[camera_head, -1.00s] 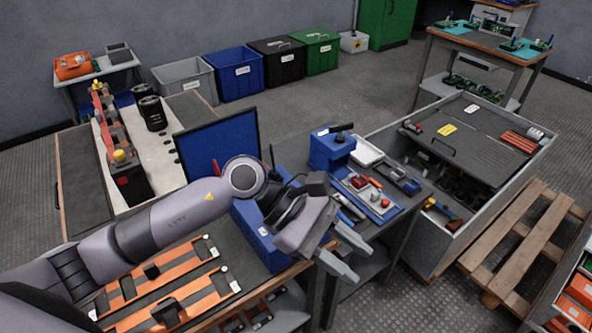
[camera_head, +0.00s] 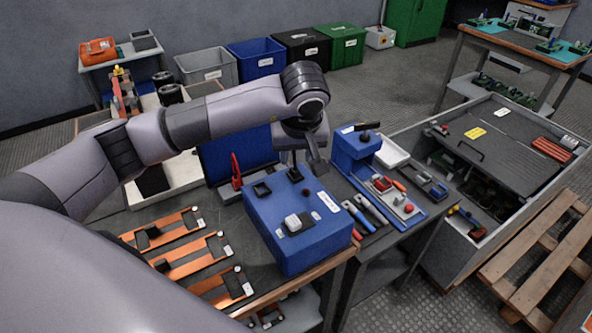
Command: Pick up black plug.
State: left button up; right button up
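A large blue box (camera_head: 300,243) stands on the workbench. On its top are small black pieces, one at the left (camera_head: 262,190) and one near the back (camera_head: 294,174), and a white block (camera_head: 293,222) on a black base. Black blocks (camera_head: 152,232) also sit on the orange-and-black bars (camera_head: 177,247) to the left. I cannot tell which black piece is the plug. My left gripper (camera_head: 304,165) points down above the back of the blue box. Its fingers are small and dark against the box, and I see nothing clearly held. My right gripper is out of view.
A blue screen (camera_head: 223,160) and a red upright part (camera_head: 236,170) stand behind the box. To the right are a blue press-like stand (camera_head: 352,152), a tool tray (camera_head: 400,205) and screwdrivers (camera_head: 358,216). A grey bin (camera_head: 445,245) stands beyond the bench.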

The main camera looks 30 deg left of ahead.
aim_at(294, 163)
pick_arm(q)
jog(key=x, duration=0.3)
jog(key=shift+f, duration=0.15)
jog(key=shift+c, duration=0.3)
grip_shut()
notch_tip(294, 163, up, 20)
dwell(0.5)
